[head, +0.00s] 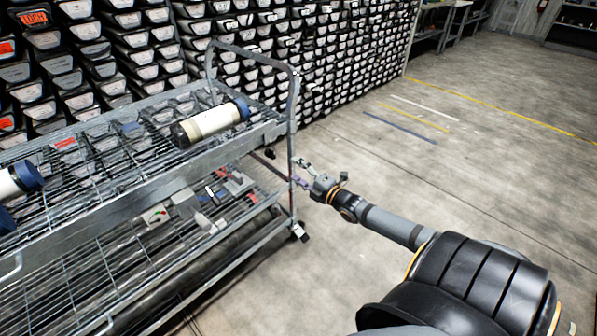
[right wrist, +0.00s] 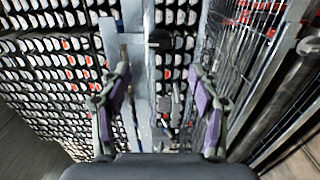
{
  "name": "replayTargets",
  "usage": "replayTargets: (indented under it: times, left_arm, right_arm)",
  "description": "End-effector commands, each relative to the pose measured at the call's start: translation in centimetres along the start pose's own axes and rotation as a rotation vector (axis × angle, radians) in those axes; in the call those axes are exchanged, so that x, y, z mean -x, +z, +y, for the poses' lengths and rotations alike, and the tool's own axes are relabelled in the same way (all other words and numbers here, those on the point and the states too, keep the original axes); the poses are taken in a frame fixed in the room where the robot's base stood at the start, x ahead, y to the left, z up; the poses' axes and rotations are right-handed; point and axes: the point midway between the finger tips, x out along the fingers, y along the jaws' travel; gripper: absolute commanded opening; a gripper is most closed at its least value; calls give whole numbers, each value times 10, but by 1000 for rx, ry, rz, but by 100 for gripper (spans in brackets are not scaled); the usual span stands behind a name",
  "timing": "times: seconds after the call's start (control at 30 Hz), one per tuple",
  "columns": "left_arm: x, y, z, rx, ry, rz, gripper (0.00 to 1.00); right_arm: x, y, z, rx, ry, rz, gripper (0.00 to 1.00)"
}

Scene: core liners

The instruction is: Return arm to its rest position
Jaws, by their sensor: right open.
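My right arm reaches in from the lower right in the head view. Its gripper (head: 299,172) is beside the right end of the wire cart (head: 140,190), near the cart's end post. In the right wrist view the two fingers of the right gripper (right wrist: 160,95) are spread wide with purple pads, and nothing is between them. The cart's frame shows beyond the fingers. I cannot tell whether the gripper touches the cart. My left gripper does not show clearly in the head view.
A white core liner with dark and blue ends (head: 212,122) lies on the cart's top shelf. Another liner (head: 18,180) is at the left edge. Small items (head: 215,195) are on the lower shelf. A rack of tubes (head: 300,50) stands behind. Floor (head: 480,120) to the right is clear.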

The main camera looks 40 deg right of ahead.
Motion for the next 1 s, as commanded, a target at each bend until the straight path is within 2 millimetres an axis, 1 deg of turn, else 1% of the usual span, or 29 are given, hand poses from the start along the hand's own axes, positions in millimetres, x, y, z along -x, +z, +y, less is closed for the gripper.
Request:
replayTargets:
  times: [0.43,0.47,0.53,0.57,0.67,0.7,0.77,0.8,0.87,0.9,0.97,1.0]
  left_arm:
    - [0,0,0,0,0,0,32]
    - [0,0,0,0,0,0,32]
    - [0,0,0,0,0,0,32]
    - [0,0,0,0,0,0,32]
    - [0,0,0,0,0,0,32]
    - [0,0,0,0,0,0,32]
    - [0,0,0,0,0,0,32]
    - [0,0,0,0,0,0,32]
    - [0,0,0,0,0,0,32]
    - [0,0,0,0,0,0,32]
    - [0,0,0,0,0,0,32]
    - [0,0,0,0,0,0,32]
  right_arm:
    - [0,1,-2,-4,-3,-3,62]
    - [1,2,-6,-11,-10,-7,62]
    - [6,8,-26,-55,-49,-35,62]
    - [10,12,-40,-86,-75,-54,62]
    - [35,26,-110,-240,-203,-153,62]
    - [49,29,-143,-316,-262,-203,62]
    - [74,30,-193,-427,-350,-282,62]
    - [92,28,-224,-499,-406,-336,62]
    - [121,20,-269,-606,-487,-420,62]
    - [142,12,-298,-673,-540,-478,62]
    - [175,-3,-338,-771,-617,-568,62]
    - [198,-16,-363,-832,-665,-628,62]
